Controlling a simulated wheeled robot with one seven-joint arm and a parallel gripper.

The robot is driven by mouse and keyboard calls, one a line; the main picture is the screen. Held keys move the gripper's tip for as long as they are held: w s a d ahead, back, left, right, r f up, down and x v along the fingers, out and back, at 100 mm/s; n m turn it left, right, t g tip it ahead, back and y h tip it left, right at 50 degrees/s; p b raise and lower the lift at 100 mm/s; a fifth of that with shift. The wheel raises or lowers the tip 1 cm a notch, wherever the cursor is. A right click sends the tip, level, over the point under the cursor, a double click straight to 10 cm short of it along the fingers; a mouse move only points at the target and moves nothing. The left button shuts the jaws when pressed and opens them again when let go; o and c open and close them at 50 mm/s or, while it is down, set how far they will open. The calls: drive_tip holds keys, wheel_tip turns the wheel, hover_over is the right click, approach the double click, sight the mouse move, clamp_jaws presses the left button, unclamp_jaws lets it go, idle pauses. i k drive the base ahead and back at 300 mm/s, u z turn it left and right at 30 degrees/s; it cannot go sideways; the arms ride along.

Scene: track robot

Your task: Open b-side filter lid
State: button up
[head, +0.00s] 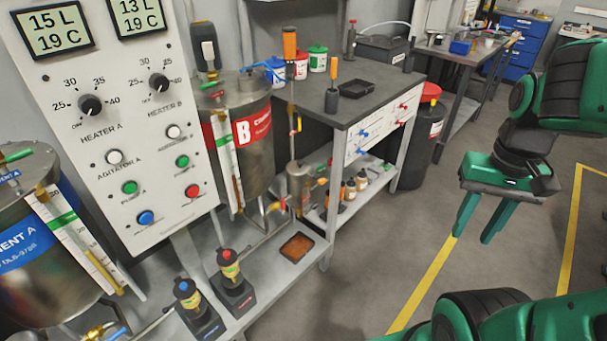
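The tank marked B (241,135), with a red label, stands behind the control panel. To its right is a small metal canister (300,188), which looks like the B-side filter. Its top (299,170) appears to be on, but it is too small to tell details of the lid. My gripper (472,238) hangs over the open floor at the right, well apart from the canister. Its two green fingers point down, are spread apart and hold nothing.
A white control panel (110,120) stands at left, beside tank A (40,255). A brown-filled tray (297,248) and two small pump-like units lie on the low shelf. A grey workbench (375,95) with bottles beneath stands behind. Floor between the shelf and my arm is clear.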

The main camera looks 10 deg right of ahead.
sight(297, 171)
drive_tip(key=u, duration=0.25)
drive_tip(key=i, duration=1.05)
drive_tip(key=z, duration=0.65)
